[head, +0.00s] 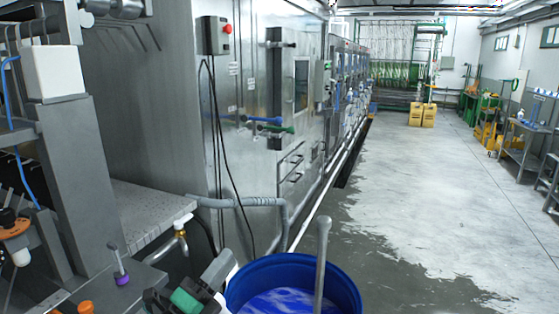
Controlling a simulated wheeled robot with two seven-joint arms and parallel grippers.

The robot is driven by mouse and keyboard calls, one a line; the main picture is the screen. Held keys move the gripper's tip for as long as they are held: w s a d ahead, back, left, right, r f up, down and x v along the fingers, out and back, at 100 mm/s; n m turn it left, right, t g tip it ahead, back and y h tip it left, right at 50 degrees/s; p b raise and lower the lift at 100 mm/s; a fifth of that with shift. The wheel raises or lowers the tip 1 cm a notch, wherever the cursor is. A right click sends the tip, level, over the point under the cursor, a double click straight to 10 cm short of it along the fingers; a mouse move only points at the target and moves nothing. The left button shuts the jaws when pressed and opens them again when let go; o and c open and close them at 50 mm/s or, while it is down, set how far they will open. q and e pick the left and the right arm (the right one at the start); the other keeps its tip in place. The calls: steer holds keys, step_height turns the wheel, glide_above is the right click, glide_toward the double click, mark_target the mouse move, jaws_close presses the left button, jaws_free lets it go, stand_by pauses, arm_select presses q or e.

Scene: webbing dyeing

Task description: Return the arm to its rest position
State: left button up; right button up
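My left gripper (186,297) is low in the head view, left of centre, where grey, black and green parts show just left of the blue barrel (352,296). Its fingertips are not clear, so I cannot tell whether it is open or shut, or whether the green part is something held. It overlaps the barrel's left rim in the picture; I cannot tell whether they touch. The barrel holds blue-and-white contents, and a grey rod (321,265) stands in it, leaning slightly. My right gripper is not in view.
A steel machine (250,130) with hoses and a control box (215,35) lines the left side. A brass tap (182,232) is close by. The partly wet floor (420,200) is open at right. Yellow canisters (422,114) and side tables (525,145) stand farther off.

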arm_select(q)
steer(key=s+a+f+n+g+y, duration=0.25)
steer(key=a+f+n+y, duration=0.25)
steer(key=f+n+y, duration=0.35)
steer(key=s+a+f+n+g+y, duration=0.1)
steer(key=s+a+f+n+y, duration=0.2)
steer(key=a+f+n+y, duration=0.5)
steer(key=s+d+f+n+g+h, duration=0.1)
steer(key=s+f+n+g, duration=0.45)
steer(key=s+f, duration=0.4)
steer(key=s+f+n+g+h, duration=0.2)
steer(key=s+f+n+g, duration=0.35)
steer(key=s, duration=0.75)
step_height(320, 180, down, 30)
steer(key=g, duration=0.2)
steer(key=s+a+f+m+g, duration=0.1)
steer(key=s+a+f, duration=0.2)
steer(key=s+f, duration=1.7)
steer(key=shift+s+f, duration=0.15)
steer(key=shift+f, duration=0.35)
